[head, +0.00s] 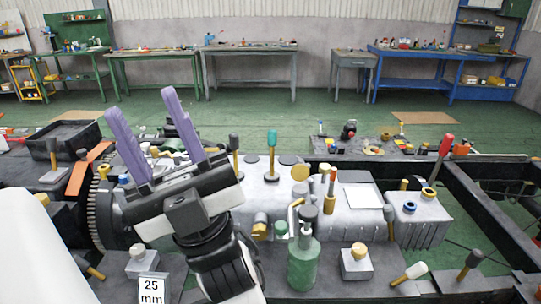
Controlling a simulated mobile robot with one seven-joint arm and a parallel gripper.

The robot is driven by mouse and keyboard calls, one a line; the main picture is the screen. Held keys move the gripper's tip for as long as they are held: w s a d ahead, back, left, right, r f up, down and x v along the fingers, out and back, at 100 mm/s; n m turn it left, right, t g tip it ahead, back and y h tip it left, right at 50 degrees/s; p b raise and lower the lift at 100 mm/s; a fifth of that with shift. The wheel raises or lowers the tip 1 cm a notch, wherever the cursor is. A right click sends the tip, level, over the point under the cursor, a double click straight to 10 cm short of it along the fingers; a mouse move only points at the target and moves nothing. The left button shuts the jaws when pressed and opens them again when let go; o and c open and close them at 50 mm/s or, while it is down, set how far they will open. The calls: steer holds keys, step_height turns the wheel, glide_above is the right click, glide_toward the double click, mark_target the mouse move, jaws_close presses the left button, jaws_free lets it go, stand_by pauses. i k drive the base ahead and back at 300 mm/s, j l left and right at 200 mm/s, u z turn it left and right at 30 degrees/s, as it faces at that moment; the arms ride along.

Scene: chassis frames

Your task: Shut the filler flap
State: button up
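My gripper (141,100) is at the left of the head view, with its two purple fingers pointing up and away. The fingers are spread wide with nothing between them, so it is open. No part is plainly recognisable as the filler flap. A round gold disc (300,173) stands up on the grey metal housing (335,218), to the right of my gripper and apart from it; it may be the flap, but I cannot tell. My gripper and arm hide part of the housing's left side.
A green bottle (303,264) stands in front of the housing. Upright handles, including a teal-topped one (272,155) and a red-topped one (440,155), rise around it. A toothed wheel (98,215) is left of my gripper. Workbenches (250,65) line the far wall, with open green floor before them.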

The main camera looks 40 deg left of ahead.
mark_target(300, 172)
steer(key=i+l+u, duration=0.25)
steer(key=u, duration=0.2)
steer(key=i+l+u, duration=0.2)
steer(key=l+u, duration=0.2)
steer(key=i+l+u, duration=0.2)
steer(key=l, duration=0.15)
steer(key=l+u, duration=0.2)
steer(key=l, duration=0.2)
